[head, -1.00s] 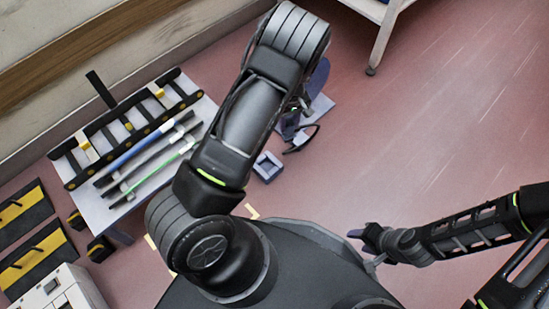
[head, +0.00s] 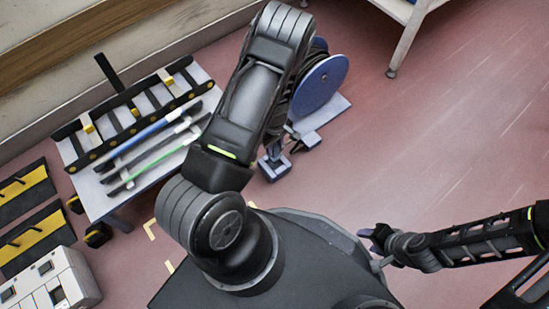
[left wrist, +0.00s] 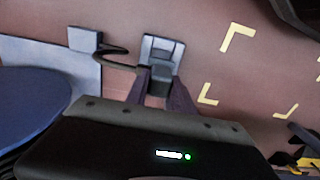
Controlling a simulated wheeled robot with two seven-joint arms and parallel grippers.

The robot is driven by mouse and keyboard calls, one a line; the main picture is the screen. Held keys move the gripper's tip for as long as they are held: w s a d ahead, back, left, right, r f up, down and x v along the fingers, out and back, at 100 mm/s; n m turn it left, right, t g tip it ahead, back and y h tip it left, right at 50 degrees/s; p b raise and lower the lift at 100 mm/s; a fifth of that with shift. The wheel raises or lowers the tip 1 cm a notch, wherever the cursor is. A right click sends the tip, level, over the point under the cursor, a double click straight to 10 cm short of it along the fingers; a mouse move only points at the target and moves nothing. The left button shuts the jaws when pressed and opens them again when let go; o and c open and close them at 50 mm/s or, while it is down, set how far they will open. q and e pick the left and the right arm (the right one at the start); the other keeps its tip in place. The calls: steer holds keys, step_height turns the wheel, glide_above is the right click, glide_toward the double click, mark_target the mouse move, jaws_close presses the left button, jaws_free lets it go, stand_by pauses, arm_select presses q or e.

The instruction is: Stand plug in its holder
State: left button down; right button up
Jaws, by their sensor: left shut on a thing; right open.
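My left gripper (left wrist: 161,90) is shut on the dark grey plug (left wrist: 158,80), with a purple finger on either side. A black cable (left wrist: 118,58) runs left from the plug. The pale grey-blue holder (left wrist: 171,47) is right at the plug in the left wrist view; I cannot tell if the plug is seated in it or just above it. In the head view the holder (head: 275,174) is on the floor side of my left gripper (head: 271,155), whose fingers come down over it. My right gripper (head: 368,236) is open and empty, far from the holder.
A cable reel with blue discs (head: 322,82) stands on a pale base (head: 334,107) beside my left forearm. A table with a black rack (head: 128,112) and several rods is at the left. A white cabinet (head: 48,285) is at lower left. The floor at the right is clear.

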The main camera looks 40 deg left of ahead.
mark_target(274, 155)
arm_select(q)
steer(key=shift+f, duration=0.6)
arm_select(e)
steer(key=shift+f, duration=0.3)
arm_select(q)
steer(key=shift+f, duration=0.1)
steer(key=shift+f+b, duration=1.25)
steer(key=shift+f, duration=1.1)
arm_select(e)
steer(key=shift+w+f, duration=0.15)
steer(key=shift+f, duration=0.5)
steer(key=shift+w+f, duration=0.15)
steer(key=shift+f, duration=0.45)
arm_select(q)
steer(key=shift+f, duration=0.2)
steer(key=c, duration=1.1)
jaws_free()
steer(key=shift+r, duration=0.1)
